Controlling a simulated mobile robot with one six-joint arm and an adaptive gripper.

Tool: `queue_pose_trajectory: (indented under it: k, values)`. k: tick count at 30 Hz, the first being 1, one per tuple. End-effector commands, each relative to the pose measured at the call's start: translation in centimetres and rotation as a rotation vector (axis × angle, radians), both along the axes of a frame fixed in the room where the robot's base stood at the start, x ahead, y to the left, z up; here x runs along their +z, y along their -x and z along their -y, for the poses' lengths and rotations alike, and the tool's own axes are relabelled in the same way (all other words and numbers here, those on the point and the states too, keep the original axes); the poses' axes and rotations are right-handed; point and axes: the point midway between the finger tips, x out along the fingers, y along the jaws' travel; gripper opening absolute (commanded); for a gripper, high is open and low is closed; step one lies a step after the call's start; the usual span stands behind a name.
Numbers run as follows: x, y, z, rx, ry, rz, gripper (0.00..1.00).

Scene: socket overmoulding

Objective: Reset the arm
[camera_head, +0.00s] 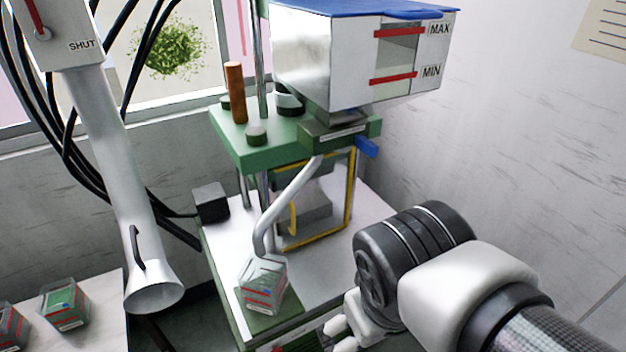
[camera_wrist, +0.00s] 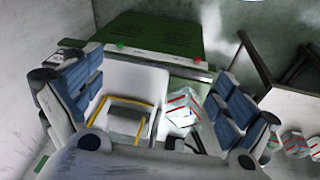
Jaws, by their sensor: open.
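My gripper (camera_wrist: 155,72) is open in the wrist view, its blue-padded fingers spread wide at left and right with nothing held between them. In the head view only part of my gripper (camera_head: 347,324) shows, low in front of my dark wrist joint. My arm reaches in from the lower right corner. The fingers are apart from the green moulding machine (camera_head: 232,152) and its white bench top. Part of the gripper is hidden by the wrist in the head view.
A clear container (camera_head: 262,286) with red marks stands on the bench's front left, under a bent pipe (camera_head: 288,203). A hopper (camera_head: 340,75) marked MAX and MIN sits above. A white duct (camera_head: 125,190) hangs left. Green-filled containers (camera_head: 64,304) stand on a side table (camera_head: 105,322).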

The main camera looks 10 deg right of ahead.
Motion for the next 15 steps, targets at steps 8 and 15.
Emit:
queue_pose_trajectory:
  k: [8, 15]
  values:
    - [2.3, 0.1, -0.7, -0.148, -0.151, 0.186, 0.96]
    - [2.3, 0.1, -0.7, -0.149, -0.154, 0.188, 0.96]
